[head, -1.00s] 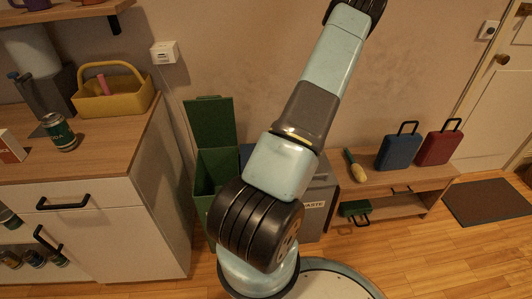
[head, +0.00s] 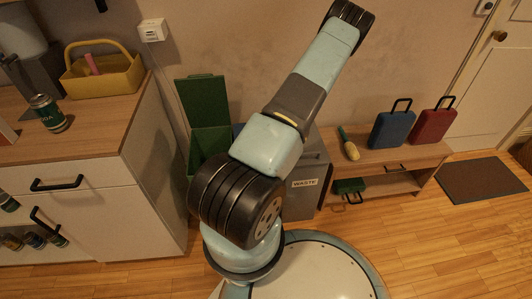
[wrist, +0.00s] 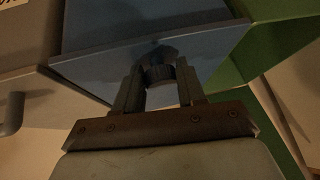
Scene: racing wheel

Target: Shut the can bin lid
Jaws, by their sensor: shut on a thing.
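In the wrist view a blue panel (wrist: 100,65), seemingly part of the blue bin, spans the middle. My gripper (wrist: 158,78) is at its near face, with its two fingers on either side of a dark rounded piece (wrist: 160,70) against the blue. The gripper is shut on that piece; whether it is a knob fixed to the panel is hard to tell. In the head view only a small patch of the blue bin (head: 237,129) shows between the green and grey bins, and my arm hides the rest. My gripper is not visible there. I cannot tell the lid's angle.
A green bin (head: 209,145) with its lid raised stands left of the blue one; its green side (wrist: 270,50) is at the right in the wrist view. A grey waste bin (head: 308,170) stands right. A cabinet (head: 150,170) is at the left, a low bench (head: 375,150) at the right.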

